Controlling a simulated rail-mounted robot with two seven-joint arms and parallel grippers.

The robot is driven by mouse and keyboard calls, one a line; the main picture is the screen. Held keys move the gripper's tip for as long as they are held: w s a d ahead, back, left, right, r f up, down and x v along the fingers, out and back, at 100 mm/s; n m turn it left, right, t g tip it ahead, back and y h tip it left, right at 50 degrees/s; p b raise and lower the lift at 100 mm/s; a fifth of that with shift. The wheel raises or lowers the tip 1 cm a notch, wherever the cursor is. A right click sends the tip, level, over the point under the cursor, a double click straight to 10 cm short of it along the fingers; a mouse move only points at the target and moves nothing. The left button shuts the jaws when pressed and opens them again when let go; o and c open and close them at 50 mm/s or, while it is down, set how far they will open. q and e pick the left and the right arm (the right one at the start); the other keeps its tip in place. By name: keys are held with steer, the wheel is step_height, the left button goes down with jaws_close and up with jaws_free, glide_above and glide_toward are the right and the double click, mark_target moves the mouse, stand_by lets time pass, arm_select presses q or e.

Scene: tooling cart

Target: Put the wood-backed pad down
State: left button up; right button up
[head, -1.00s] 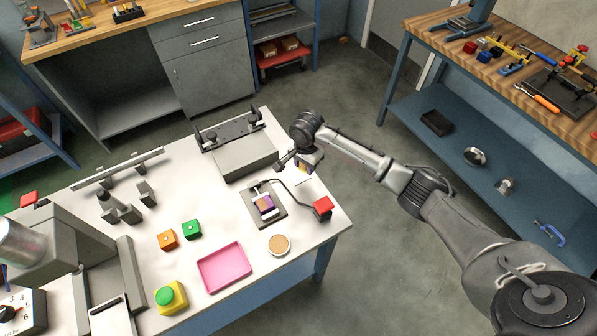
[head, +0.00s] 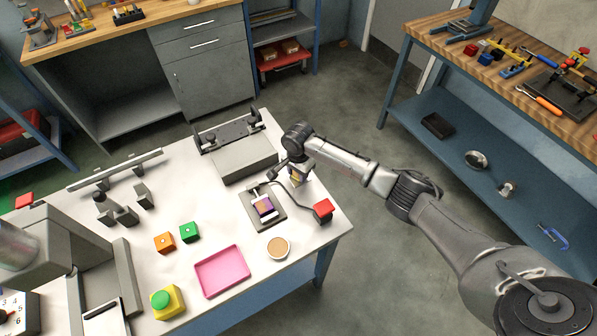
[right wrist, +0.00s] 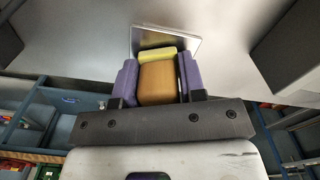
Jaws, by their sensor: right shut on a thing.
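The wood-backed pad (right wrist: 157,82) is between the two purple fingertips of my right gripper (right wrist: 157,80) in the right wrist view. It has a tan wooden block and a yellow face on its far side. Just past the yellow face is a thin pale square plate (right wrist: 192,44); I cannot tell whether the pad touches it. In the head view my right gripper (head: 296,178) is low over the back right part of the white table, and it largely covers the pad and the plate. My left gripper is not in view.
A grey fixture (head: 240,155) stands behind left. A round tan-topped dish (head: 278,247) and a pink tray (head: 222,271) are nearer. The table's right edge is close.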

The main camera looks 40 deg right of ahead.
steer(key=shift+f, duration=0.1)
steer(key=o, duration=0.8)
steer(key=shift+o, duration=0.2)
steer(key=shift+r, duration=0.4)
step_height(320, 180, up, 11)
steer(key=shift+r+p, duration=0.2)
steer(key=shift+p, duration=0.85)
